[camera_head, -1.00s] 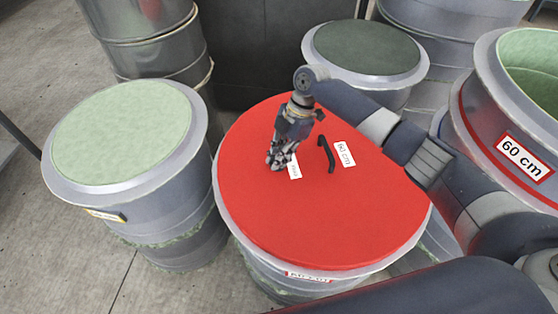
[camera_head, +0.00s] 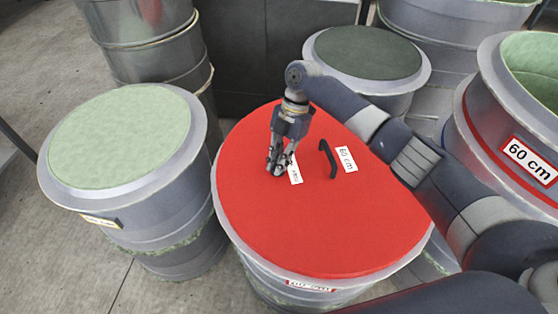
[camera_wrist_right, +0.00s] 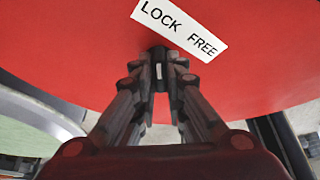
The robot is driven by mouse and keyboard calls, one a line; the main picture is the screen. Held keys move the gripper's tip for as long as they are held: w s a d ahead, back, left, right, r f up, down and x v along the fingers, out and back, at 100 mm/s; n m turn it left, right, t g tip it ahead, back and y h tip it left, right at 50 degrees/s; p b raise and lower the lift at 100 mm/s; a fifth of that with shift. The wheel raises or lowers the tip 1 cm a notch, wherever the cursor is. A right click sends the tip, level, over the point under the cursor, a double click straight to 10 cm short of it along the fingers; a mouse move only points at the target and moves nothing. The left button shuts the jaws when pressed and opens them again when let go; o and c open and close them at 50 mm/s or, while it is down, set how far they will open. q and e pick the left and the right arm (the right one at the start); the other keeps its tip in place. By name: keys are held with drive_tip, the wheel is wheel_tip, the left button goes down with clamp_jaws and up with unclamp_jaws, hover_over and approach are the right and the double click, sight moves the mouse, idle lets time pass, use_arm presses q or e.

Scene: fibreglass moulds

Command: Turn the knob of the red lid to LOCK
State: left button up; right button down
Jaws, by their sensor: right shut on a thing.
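The red lid (camera_head: 330,220) lies on a grey drum at the centre of the head view. A white label with LOCK and FREE (camera_wrist_right: 179,29) is on the lid in the right wrist view, LOCK to the left; it is partly hidden in the head view. My right gripper (camera_head: 277,170) points down at the lid, left of the black handle. In the right wrist view its fingertips (camera_wrist_right: 158,76) are closed around the small dark knob (camera_wrist_right: 158,54), just below the label. The fingers hide most of the knob, so its exact setting is unclear. My left gripper is not in view.
A pale green-topped drum (camera_head: 120,135) stands left, a dark-topped drum (camera_head: 368,50) behind, and an open "60 cm" mould (camera_head: 500,140) right. My right arm reaches over the lid's right side.

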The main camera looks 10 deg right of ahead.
drive_tip(key=c, duration=1.6)
unclamp_jaws()
drive_tip(key=shift+c, duration=0.2)
drive_tip(key=v, duration=1.2)
